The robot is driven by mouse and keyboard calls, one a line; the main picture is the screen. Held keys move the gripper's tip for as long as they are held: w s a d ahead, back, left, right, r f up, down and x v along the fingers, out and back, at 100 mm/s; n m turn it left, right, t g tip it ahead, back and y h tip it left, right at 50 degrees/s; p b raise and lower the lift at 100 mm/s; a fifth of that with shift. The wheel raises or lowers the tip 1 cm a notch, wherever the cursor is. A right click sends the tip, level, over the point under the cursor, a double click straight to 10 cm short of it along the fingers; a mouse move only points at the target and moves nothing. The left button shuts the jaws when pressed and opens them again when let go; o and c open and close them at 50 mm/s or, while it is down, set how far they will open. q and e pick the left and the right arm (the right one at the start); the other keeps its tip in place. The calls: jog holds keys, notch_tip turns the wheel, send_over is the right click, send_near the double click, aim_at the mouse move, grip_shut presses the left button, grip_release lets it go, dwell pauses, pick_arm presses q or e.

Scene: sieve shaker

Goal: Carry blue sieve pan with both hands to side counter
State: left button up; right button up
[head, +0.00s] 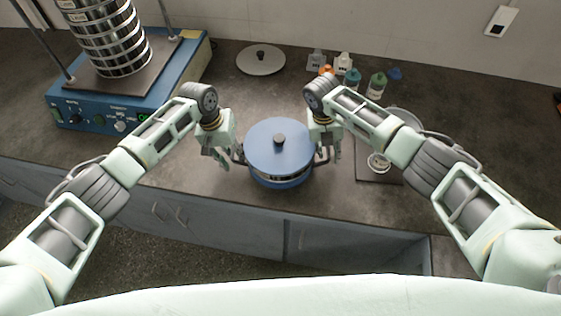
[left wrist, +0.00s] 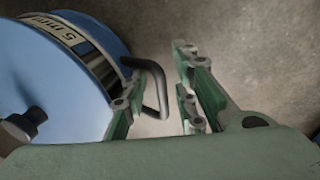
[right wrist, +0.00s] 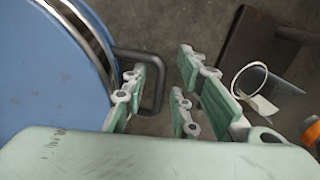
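The blue sieve pan (head: 279,165) stands on the dark counter in the middle of the head view. A blue lid with a dark knob (head: 279,139) covers it, and it has a dark loop handle on each side. My left gripper (head: 222,158) is at its left handle; in the left wrist view that handle (left wrist: 159,88) lies between the parted fingers. My right gripper (head: 331,150) is at its right handle; in the right wrist view that handle (right wrist: 157,82) also lies between parted fingers. Both grippers are open. I cannot make out a separate side counter.
A blue sieve shaker (head: 110,115) with a stack of sieves (head: 112,40) stands at the left. A round grey lid (head: 261,61) lies behind the pan. Several small bottles (head: 376,85) and a dark board (head: 365,168) are to the right. The counter's front edge is close.

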pick_arm(q)
jog(key=shift+r, duration=0.1)
notch_tip(320, 180, up, 12)
jog(key=a, duration=0.2)
jog(key=shift+a+f, duration=0.2)
jog(key=shift+f, duration=0.05)
pick_arm(e)
notch_tip(320, 180, up, 12)
jog(key=a, duration=0.2)
jog(key=shift+a+f, duration=0.15)
pick_arm(q)
jog(key=shift+w, duration=0.1)
pick_arm(e)
jog(key=shift+w, duration=0.1)
